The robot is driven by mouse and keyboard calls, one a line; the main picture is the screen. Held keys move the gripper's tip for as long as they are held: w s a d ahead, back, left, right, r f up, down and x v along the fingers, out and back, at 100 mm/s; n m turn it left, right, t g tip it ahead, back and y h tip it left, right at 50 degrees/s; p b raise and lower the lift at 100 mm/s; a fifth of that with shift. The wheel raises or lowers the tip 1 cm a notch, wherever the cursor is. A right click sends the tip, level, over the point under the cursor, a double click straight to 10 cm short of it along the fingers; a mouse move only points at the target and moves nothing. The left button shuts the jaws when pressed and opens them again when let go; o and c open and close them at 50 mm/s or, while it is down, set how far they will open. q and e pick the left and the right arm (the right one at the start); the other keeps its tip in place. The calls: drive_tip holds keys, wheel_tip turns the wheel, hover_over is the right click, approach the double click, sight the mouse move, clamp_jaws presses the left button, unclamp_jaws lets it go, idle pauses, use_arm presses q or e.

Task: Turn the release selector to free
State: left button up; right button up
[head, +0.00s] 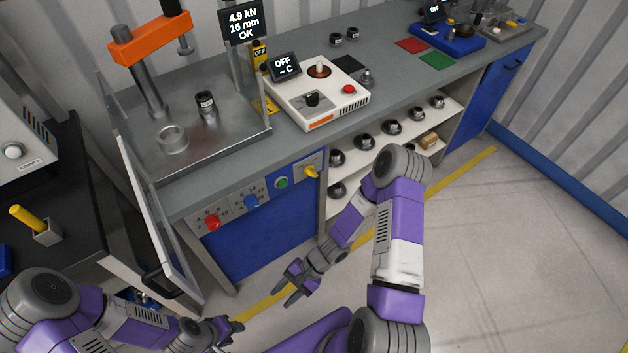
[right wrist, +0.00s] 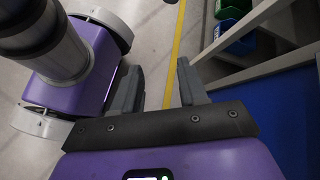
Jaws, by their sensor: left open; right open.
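The press bench has a grey control strip on its front edge. It carries a red knob (head: 212,223), a blue knob (head: 251,201), a green button (head: 282,183) and a yellow lever-like selector (head: 310,171). Their labels are too small to read, so I cannot tell for certain which is the release selector. My right gripper (head: 290,284) is open and empty, low in front of the bench and apart from the strip. It also shows open in the right wrist view (right wrist: 160,72). My left gripper (head: 230,328) is open near the bottom edge, left of my right gripper.
A clear guard door (head: 157,215) stands open left of the strip. On the bench are a press with an orange crossbar (head: 150,40) and a white heater unit (head: 330,108). Shelves with several dark round parts (head: 392,128) lie to the right. Floor at right is clear.

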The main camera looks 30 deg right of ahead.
drive_tip(key=w+d+r+m+t+y+b, duration=0.1)
drive_tip(key=w+d+m+t+y, duration=0.15)
drive_tip(key=w+m+t, duration=0.55)
drive_tip(key=m+t+h+b, duration=0.2)
drive_tip(key=m+t+h, duration=0.5)
drive_tip(key=t+h, duration=0.4)
approach(315, 176)
drive_tip(key=w, duration=0.4)
drive_tip(key=w+b, duration=0.1)
drive_tip(key=w, duration=0.1)
drive_tip(key=w+b, duration=0.1)
drive_tip(key=w, duration=0.1)
drive_tip(key=shift+w+a, duration=0.2)
drive_tip(key=shift+a, duration=0.2)
drive_tip(key=shift+w+r, duration=0.1)
drive_tip(key=shift+w, duration=0.35)
clamp_jaws()
